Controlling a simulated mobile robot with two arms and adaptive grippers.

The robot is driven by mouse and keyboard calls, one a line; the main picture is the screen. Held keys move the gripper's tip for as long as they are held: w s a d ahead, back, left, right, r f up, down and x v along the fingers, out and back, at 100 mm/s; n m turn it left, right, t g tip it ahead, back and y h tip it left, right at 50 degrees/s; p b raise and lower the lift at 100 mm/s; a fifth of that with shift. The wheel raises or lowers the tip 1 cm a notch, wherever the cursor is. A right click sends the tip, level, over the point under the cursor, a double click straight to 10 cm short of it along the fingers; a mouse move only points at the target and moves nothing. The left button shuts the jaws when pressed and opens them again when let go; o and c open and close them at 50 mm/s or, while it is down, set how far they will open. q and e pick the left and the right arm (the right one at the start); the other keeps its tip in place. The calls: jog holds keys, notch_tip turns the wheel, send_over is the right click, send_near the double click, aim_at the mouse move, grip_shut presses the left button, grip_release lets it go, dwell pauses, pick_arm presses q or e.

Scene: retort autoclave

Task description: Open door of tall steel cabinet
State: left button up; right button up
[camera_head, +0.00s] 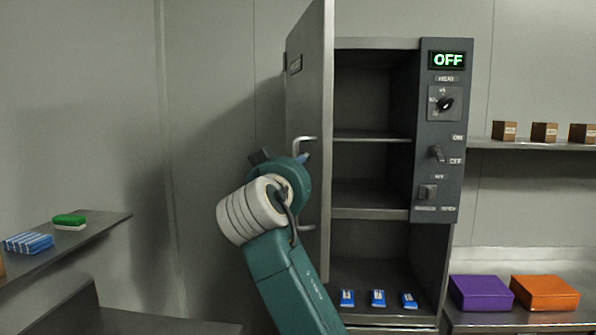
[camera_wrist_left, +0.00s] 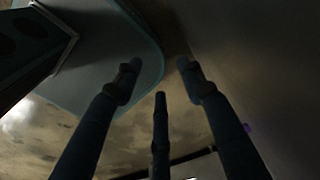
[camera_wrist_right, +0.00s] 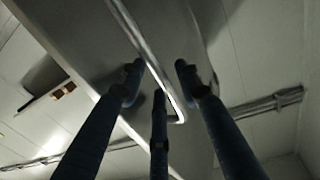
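The tall steel cabinet (camera_head: 372,212) stands in the middle of the head view. Its door (camera_head: 312,95) is swung well open on the left side, and the dark inside with its shelves shows. A bar handle (camera_head: 306,139) is on the door. My right gripper (camera_head: 304,158) is at the door beside this handle, with its fingers mostly hidden behind the wrist. In the right wrist view the handle bar (camera_wrist_right: 150,65) runs between the spread fingertips, which look open. My left gripper (camera_wrist_left: 160,68) is open and empty in its wrist view, outside the head view.
A control panel (camera_head: 437,185) with an OFF display is right of the opening. Blue packets (camera_head: 378,298) lie on the cabinet's bottom level. Purple (camera_head: 481,292) and orange (camera_head: 544,292) boxes sit on the right counter. A shelf (camera_head: 105,226) juts in at left.

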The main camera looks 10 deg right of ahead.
jog(key=v, duration=0.7)
jog(key=shift+s, duration=0.25)
